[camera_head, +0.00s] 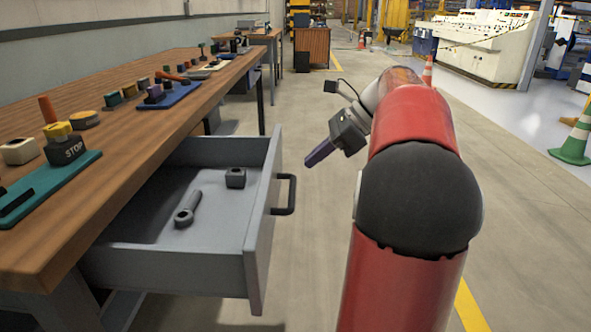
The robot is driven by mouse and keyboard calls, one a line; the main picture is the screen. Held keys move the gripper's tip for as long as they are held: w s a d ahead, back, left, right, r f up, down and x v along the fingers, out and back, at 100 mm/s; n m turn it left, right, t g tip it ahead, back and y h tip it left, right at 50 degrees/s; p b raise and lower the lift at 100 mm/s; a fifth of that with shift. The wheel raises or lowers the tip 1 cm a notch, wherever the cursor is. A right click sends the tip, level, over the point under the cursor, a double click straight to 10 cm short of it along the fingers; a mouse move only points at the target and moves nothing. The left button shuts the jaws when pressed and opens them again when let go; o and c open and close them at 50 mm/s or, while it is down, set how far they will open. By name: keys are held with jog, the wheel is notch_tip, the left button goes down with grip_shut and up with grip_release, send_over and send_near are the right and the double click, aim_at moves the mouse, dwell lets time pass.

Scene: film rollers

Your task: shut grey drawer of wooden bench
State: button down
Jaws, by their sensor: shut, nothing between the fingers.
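The grey drawer (182,257) of the wooden bench (125,162) stands pulled well out toward the right, under the bench top. Its front panel carries a dark handle (291,196) on the outer face. A grey wrench-like tool (187,209) and a small dark block (235,178) lie inside it. My gripper (308,163) is shut and empty. In the picture it is a little right of and above the drawer handle, apart from it, pointing down and left.
Open floor lies right of the drawer. Traffic cones (572,143) and a pale control console (483,47) stand farther right.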

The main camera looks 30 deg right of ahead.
aim_at(274, 192)
jog(key=b+x, duration=0.2)
jog(key=x, duration=0.6)
jog(key=shift+w+a+f, duration=0.15)
